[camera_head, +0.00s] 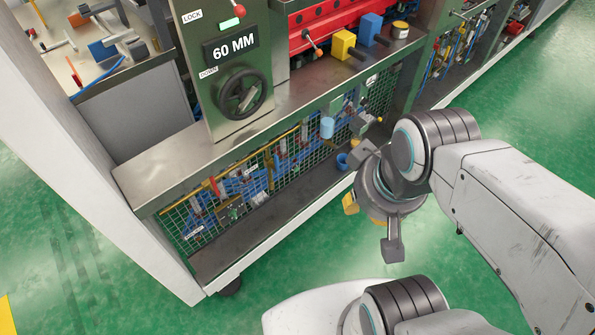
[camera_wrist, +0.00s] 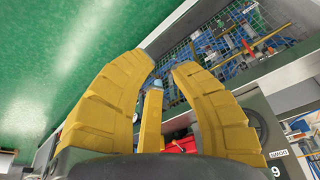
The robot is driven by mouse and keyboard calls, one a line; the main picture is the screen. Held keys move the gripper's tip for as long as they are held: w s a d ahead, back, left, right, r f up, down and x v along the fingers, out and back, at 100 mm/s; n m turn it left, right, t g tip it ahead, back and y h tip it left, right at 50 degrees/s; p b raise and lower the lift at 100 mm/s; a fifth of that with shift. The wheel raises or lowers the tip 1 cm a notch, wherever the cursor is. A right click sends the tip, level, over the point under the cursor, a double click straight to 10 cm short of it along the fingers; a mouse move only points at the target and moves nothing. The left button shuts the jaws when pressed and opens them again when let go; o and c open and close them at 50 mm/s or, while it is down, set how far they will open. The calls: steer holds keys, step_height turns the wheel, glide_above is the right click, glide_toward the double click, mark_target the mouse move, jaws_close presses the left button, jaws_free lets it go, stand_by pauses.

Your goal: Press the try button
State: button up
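I cannot make out a button marked as the try button in either view. A green control panel (camera_head: 231,60) carries a LOCK label, a lit green indicator (camera_head: 231,24), a "60 MM" display (camera_head: 231,48) and a dark handwheel (camera_head: 242,94). My gripper (camera_head: 370,205) hangs in front of the machine's lower mesh bay, to the right of the panel and lower in the picture. In the wrist view its yellow fingers (camera_wrist: 163,72) are spread with a gap between them. It is open and holds nothing visible.
A metal ledge (camera_head: 160,165) runs along the machine front. Yellow (camera_head: 342,44) and blue (camera_head: 370,27) blocks stand on it by a red frame (camera_head: 318,24). Tools hang on the mesh (camera_head: 180,222) below. The green floor (camera_head: 90,255) is open in front.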

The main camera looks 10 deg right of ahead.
jaws_close()
stand_by(1.0)
